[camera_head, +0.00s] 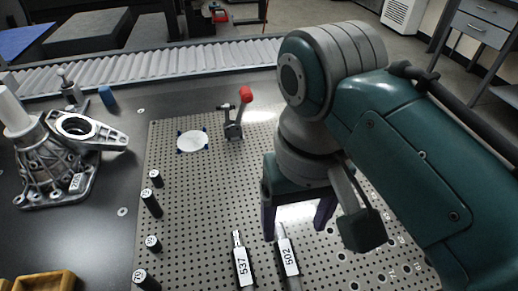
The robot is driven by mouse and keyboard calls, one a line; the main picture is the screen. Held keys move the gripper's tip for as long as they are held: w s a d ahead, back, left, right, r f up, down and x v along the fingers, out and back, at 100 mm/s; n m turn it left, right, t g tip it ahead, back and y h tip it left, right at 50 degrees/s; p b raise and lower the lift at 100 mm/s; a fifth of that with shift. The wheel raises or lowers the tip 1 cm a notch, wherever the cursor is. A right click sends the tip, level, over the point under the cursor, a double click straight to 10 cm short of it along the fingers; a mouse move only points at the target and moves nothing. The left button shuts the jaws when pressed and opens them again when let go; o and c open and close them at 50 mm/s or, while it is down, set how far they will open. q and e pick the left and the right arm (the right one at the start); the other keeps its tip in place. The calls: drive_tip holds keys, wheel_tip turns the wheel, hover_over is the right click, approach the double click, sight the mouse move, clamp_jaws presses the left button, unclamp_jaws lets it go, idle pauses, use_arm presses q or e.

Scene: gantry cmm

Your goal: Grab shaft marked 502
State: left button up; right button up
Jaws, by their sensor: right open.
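The shaft marked 502 (288,257) lies on the perforated fixture plate (190,230) near the bottom middle of the head view. It has a white label with dark digits, and its lower end runs out of the frame. A second shaft marked 537 (242,262) lies just left of it, apart from it. My right gripper (297,227) is open and points down over the upper end of shaft 502. Its two dark fingers stand to either side of that end in the picture; its height above the plate is hard to tell. My left gripper is not in view.
Several small black labelled cylinders (151,203) stand along the plate's left side. A red-handled clamp (233,120) stands at the back. A metal housing (55,165) sits at left, with a wooden tray (45,281) below. A ribbed conveyor (165,62) runs behind.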

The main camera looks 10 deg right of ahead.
drive_tip(key=b, duration=0.2)
hover_over(287, 254)
wheel_tip(287, 254, down, 5)
drive_tip(key=shift+r, duration=0.15)
wheel_tip(287, 254, down, 5)
drive_tip(key=shift+f+b, duration=0.15)
drive_tip(key=shift+b, duration=0.95)
clamp_jaws()
